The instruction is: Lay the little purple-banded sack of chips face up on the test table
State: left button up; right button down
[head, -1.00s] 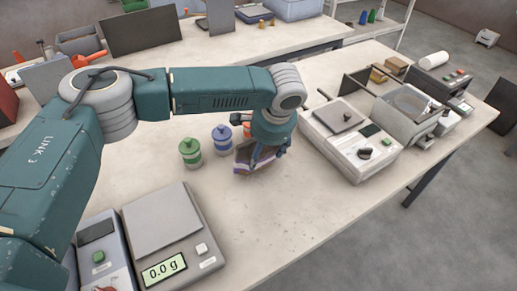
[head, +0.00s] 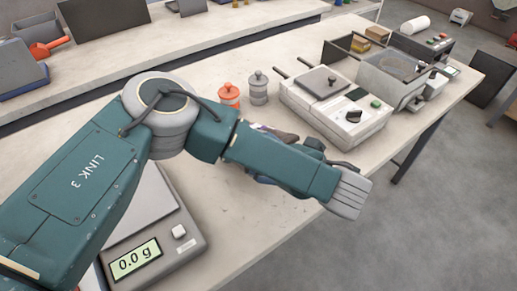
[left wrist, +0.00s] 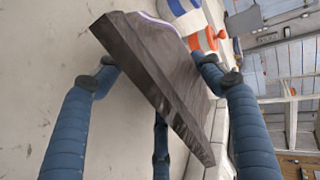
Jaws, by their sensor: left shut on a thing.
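The sack of chips is dark brown with a thin strip of purple along one edge. In the left wrist view the sack (left wrist: 165,75) is tilted between the blue fingers of my left gripper (left wrist: 160,68), which is shut on it. Its brown back or side faces that camera, and its printed front is not visible. In the head view only a small part of the sack (head: 282,135) shows past my left arm, above the pale table (head: 235,240). The arm hides most of that gripper there. My right gripper is not in view.
A scale (head: 150,225) reading 0.0 g is at the front left. A grey lidded machine (head: 335,110) stands to the right. Bare tabletop lies in front of my arm.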

pick_arm(q)
jog(key=o, duration=1.8)
jog(key=shift+c, duration=0.2)
jog(key=v, duration=0.7)
jog(key=shift+s, duration=0.2)
jog(key=shift+d, duration=0.15)
